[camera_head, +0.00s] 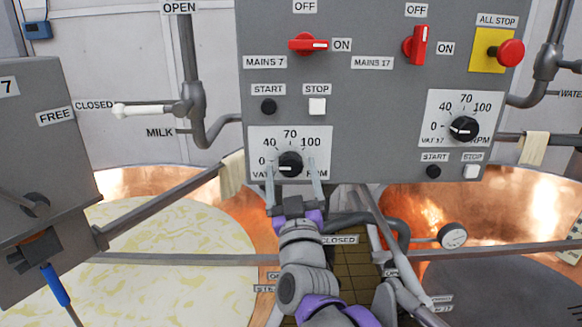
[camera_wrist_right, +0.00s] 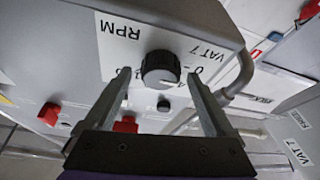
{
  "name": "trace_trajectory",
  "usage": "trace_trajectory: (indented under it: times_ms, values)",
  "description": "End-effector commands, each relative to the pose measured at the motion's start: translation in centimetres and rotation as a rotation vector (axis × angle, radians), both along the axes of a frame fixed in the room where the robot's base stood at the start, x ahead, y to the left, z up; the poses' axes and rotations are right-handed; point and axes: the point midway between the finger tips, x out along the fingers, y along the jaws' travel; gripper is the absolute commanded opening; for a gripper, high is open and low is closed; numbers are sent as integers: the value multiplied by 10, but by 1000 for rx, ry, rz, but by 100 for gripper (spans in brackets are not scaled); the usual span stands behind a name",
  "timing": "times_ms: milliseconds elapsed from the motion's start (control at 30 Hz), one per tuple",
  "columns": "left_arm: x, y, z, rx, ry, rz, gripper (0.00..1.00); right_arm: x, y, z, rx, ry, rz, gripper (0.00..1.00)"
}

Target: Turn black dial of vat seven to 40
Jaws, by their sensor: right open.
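The black dial of vat seven (camera_head: 290,164) sits on a white scale plate marked 0, 40, 70, 100 and RPM, low on the grey panel. Its pale mark appears to point left, near 0. My right gripper (camera_head: 291,168) is open, with one finger on each side of the dial. In the right wrist view the dial (camera_wrist_right: 160,68) shows between the two fingers of the right gripper (camera_wrist_right: 160,80); I cannot tell whether they touch it. The VAT 7 label is partly hidden by a finger in the head view. My left gripper is not in view.
Above the dial are a black start button (camera_head: 268,106), a white stop button (camera_head: 317,106) and a red mains switch (camera_head: 308,44). A similar vat 17 dial (camera_head: 463,128) and a red all-stop button (camera_head: 510,52) are on the right. A rail with a cloth (camera_head: 231,174) runs at left.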

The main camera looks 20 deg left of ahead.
Motion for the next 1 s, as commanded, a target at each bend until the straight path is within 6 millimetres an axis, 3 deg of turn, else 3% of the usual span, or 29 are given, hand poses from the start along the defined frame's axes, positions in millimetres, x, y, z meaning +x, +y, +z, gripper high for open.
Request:
trace_trajectory:
  times_ms: [400, 867, 1000]
  values:
    - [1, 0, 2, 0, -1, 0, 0, 8, 3, 3, -1, 1, 1, 87]
    - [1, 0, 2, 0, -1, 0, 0, 7, 3, 3, -1, 1, 1, 4]
    - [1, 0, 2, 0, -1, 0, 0, 7, 3, 3, 4, 2, 0, 3]
